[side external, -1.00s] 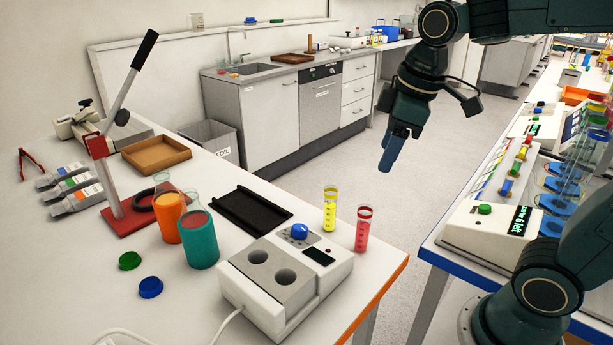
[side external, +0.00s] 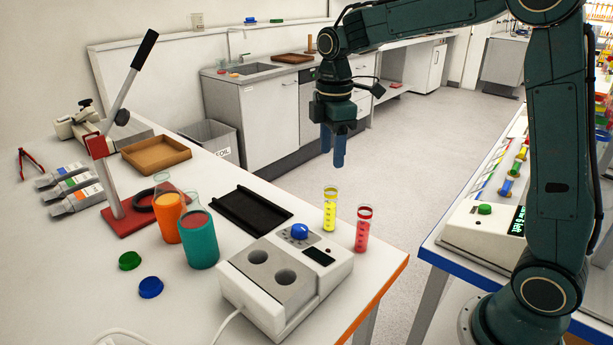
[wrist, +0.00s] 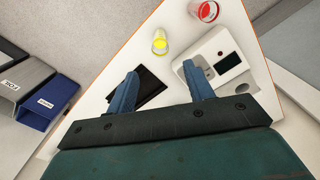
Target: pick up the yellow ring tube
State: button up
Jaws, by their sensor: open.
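The yellow ring tube (side external: 330,208) stands upright near the right edge of the white table, holding yellow liquid. In the wrist view the yellow ring tube (wrist: 159,42) shows from above, ahead of the fingers and between their lines. A red ring tube (side external: 363,229) stands close beside it, to the right; it also shows in the wrist view (wrist: 205,10). My gripper (side external: 332,150) is open and empty, pointing down, well above the tubes in the picture. Its two blue fingers also show in the wrist view (wrist: 163,86). Nothing hides the yellow tube.
A white block device with a blue knob (side external: 300,232) stands left of and in front of the tubes. A black tray (side external: 252,210) lies to the left. Orange (side external: 170,216) and teal (side external: 199,241) beakers stand farther left. The table's orange edge (side external: 388,290) is close to the red tube.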

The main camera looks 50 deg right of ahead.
aim_at(331, 202)
jog(key=shift+f, duration=0.1)
jog(key=shift+f, duration=4.2)
jog(key=shift+s+f, duration=0.1)
jog(key=shift+f, duration=2.45)
jog(key=c, duration=1.1)
